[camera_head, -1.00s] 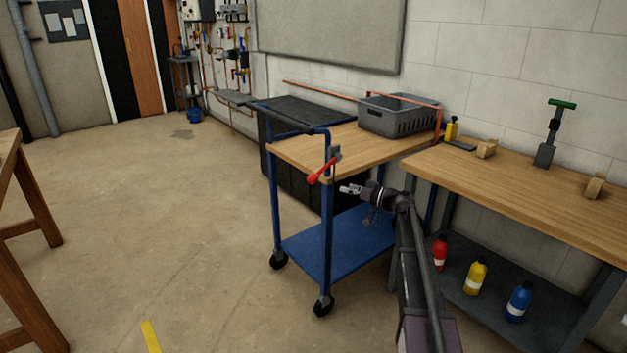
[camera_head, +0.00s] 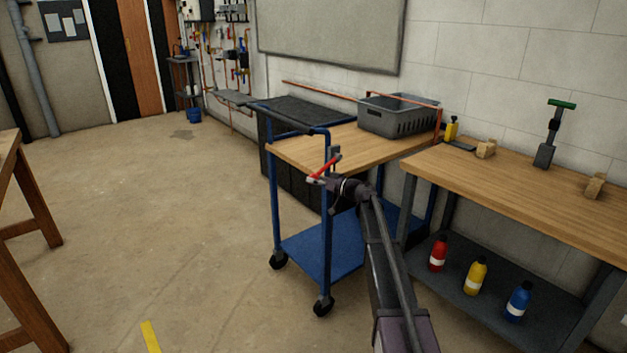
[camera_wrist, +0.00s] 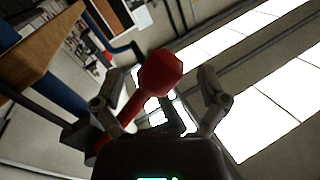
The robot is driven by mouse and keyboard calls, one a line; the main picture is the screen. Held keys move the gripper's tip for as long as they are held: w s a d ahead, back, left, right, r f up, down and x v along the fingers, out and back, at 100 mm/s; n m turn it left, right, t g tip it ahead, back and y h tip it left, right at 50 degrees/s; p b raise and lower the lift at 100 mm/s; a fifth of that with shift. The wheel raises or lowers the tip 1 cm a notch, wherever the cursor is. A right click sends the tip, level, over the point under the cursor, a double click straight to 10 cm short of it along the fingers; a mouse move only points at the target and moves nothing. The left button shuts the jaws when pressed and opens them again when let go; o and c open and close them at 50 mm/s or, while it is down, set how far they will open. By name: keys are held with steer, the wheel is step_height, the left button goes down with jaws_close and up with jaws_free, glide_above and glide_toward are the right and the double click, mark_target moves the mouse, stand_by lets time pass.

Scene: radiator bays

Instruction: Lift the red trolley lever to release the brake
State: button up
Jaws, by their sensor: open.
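The red lever (camera_head: 327,166) sits on the near corner post of the blue trolley (camera_head: 325,240) and slopes down to the left. In the wrist view its red knob (camera_wrist: 160,73) shows between the two spread fingers of my gripper (camera_wrist: 160,98), with the red shaft running down to the left. My gripper (camera_head: 318,181) is open at the lever's lower end in the head view and covers part of the knob. I cannot tell whether a finger touches it.
A grey crate (camera_head: 398,118) stands on the trolley's wooden top. The workbench (camera_head: 520,190) to the right carries blocks and a green-topped tool (camera_head: 550,135). Red, yellow and blue bottles (camera_head: 476,275) stand on its lower shelf. The floor left of the trolley is clear.

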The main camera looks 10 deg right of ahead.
steer(key=shift+w+a, duration=0.15)
steer(key=shift+a, duration=0.1)
jaws_close()
